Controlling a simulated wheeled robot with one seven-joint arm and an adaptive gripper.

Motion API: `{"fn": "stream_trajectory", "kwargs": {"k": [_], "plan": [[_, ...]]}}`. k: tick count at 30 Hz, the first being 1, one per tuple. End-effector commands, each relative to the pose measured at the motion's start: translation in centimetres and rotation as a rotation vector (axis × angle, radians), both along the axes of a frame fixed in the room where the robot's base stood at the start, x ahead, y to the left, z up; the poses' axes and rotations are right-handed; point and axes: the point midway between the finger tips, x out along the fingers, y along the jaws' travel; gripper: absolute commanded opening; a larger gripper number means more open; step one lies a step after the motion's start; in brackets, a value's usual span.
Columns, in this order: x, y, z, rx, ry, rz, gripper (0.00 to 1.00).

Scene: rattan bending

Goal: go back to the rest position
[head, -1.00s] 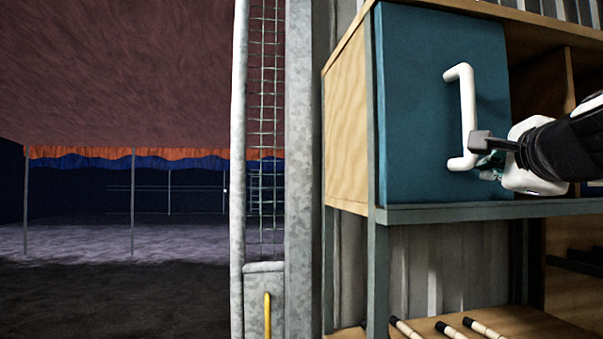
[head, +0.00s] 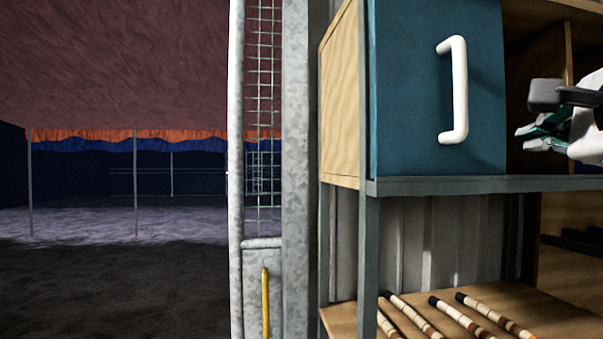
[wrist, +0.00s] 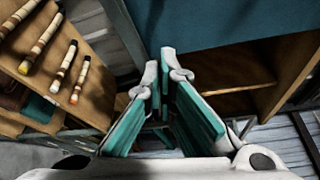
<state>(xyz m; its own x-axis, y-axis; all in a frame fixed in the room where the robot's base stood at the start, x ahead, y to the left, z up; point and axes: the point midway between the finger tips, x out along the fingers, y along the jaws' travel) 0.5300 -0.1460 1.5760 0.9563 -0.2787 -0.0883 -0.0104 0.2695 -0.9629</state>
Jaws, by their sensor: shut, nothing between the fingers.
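My gripper (head: 535,138) is at the right edge of the head view, shut and empty, in front of the open part of the cabinet. In the wrist view its teal-padded fingers (wrist: 164,80) come together at the tips with nothing between them. The white handle (head: 458,90) on the blue door (head: 410,95) is to the left of my gripper, and they are apart. The blue door also shows at the top of the wrist view (wrist: 215,28). Most of my arm is outside the head view.
The wooden cabinet (head: 340,100) stands on a grey metal frame (head: 450,184). Several banded sticks lie on the lower shelf (head: 530,305). A galvanized post with mesh (head: 262,110) stands left of it. Open dark ground (head: 110,285) lies further left.

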Motion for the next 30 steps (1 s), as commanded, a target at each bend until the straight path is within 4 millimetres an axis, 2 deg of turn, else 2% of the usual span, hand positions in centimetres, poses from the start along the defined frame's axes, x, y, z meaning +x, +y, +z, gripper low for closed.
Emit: {"fn": "stream_trajectory", "kwargs": {"k": [4,8,11,14,18,21,25,30], "plan": [[0.0,0.1,-0.2,-0.005,0.007,0.005,0.00],[0.7,2.4,-3.1,-0.109,0.113,0.091,0.00],[1.2,5.7,-7.7,-0.287,0.270,0.235,0.00],[0.5,9.4,-13.6,-0.526,0.452,0.432,0.00],[-2.3,13.3,-21.7,-0.889,0.675,0.741,0.00],[-5.0,14.7,-26.2,-1.132,0.793,0.946,0.00],[-7.8,14.9,-30.1,-1.373,0.892,1.150,0.00],[-9.3,14.6,-31.8,-1.496,0.938,1.251,0.00]]}}
